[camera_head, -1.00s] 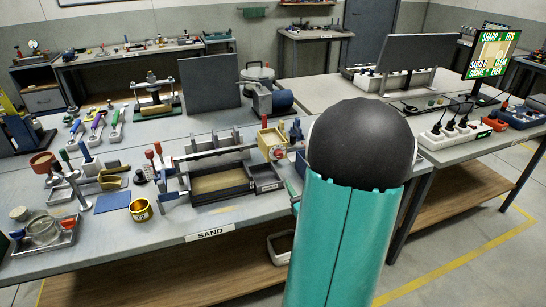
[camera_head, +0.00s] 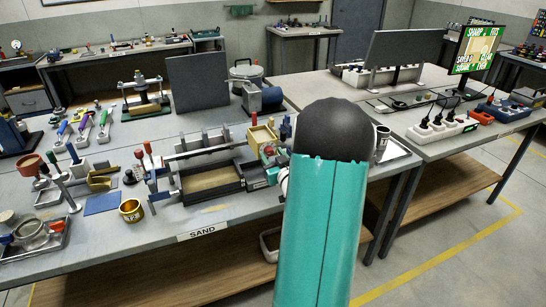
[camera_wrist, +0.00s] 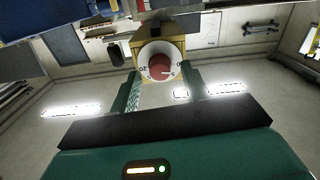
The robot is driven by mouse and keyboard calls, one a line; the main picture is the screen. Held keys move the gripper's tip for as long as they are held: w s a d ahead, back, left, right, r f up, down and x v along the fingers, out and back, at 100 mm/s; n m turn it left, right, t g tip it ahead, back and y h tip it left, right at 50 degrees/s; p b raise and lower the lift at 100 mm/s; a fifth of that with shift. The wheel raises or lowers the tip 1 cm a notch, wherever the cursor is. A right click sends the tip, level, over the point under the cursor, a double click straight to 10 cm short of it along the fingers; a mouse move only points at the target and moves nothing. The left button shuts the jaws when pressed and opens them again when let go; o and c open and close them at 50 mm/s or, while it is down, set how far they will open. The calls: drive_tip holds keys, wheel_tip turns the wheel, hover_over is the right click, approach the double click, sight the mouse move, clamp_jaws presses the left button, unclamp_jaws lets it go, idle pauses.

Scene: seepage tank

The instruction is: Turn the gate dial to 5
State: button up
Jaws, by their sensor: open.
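The gate dial (camera_wrist: 161,66) shows in the wrist view as a red knob on a white numbered disc, on the face of a yellow box (camera_wrist: 144,48). Its numerals are too small to read surely, so I cannot tell its setting. My gripper (camera_wrist: 161,74) is open, its two teal fingers apart on either side of the dial in the picture; I see no contact with the knob. In the head view the yellow box (camera_head: 262,136) stands at the right end of the sand tank (camera_head: 212,184). My arm hides most of the gripper there.
A brass cup (camera_head: 131,211) and a blue mat (camera_head: 101,203) lie left of the tank. Red- and blue-topped levers stand at its left end. A dark panel (camera_head: 197,82) and a metal pot (camera_head: 245,70) stand behind. A monitor (camera_head: 476,50) is on the right table.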

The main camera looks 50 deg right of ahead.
drive_tip(key=shift+w, duration=0.1)
drive_tip(key=c, duration=1)
drive_tip(key=shift+m, duration=0.3)
drive_tip(key=m, duration=0.3)
drive_tip(key=shift+m, duration=0.3)
drive_tip(key=shift+d+m, duration=0.1)
drive_tip(key=shift+m, duration=1.7)
